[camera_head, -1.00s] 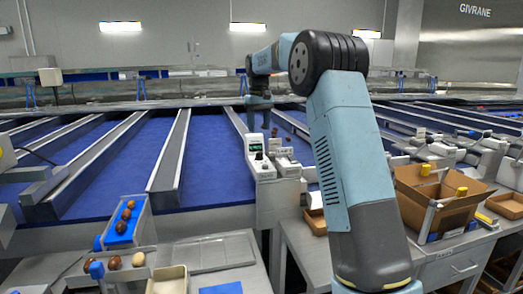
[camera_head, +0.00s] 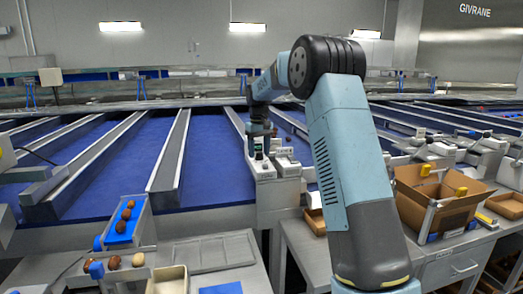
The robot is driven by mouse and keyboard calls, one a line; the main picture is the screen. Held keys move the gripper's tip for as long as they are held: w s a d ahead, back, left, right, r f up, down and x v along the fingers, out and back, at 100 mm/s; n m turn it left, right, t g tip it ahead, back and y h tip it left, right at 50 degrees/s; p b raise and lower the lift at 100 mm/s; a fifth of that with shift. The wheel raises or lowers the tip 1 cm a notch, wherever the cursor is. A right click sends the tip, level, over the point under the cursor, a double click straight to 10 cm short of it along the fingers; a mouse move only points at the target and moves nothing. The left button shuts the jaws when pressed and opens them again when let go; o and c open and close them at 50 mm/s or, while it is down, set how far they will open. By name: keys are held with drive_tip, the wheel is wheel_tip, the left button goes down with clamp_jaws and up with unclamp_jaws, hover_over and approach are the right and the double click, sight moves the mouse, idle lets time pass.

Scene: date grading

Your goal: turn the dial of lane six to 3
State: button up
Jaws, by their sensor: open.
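My gripper (camera_head: 259,150) points down at the lane control box (camera_head: 264,170), a small white unit with a dark display at the front end of a lane. The fingertips are at the box's upper front, and I cannot tell whether they touch it. The dial is too small to make out and is partly covered by the gripper. The number it points to cannot be read.
A second white unit (camera_head: 287,166) stands just right of the box. Blue lanes with metal dividers (camera_head: 170,150) run behind. An open cardboard box (camera_head: 440,205) stands on the right bench. Dates lie in a blue-lined chute (camera_head: 143,222) at left.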

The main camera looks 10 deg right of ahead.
drive_tip(key=shift+c, duration=0.4)
drive_tip(key=c, duration=0.9)
drive_tip(key=shift+d, duration=0.45)
drive_tip(key=shift+c, duration=0.3)
drive_tip(key=shift+a, duration=0.3)
drive_tip(key=shift+n, duration=3.3)
drive_tip(key=o, duration=1)
drive_tip(key=shift+a, duration=0.1)
drive_tip(key=shift+o, duration=0.2)
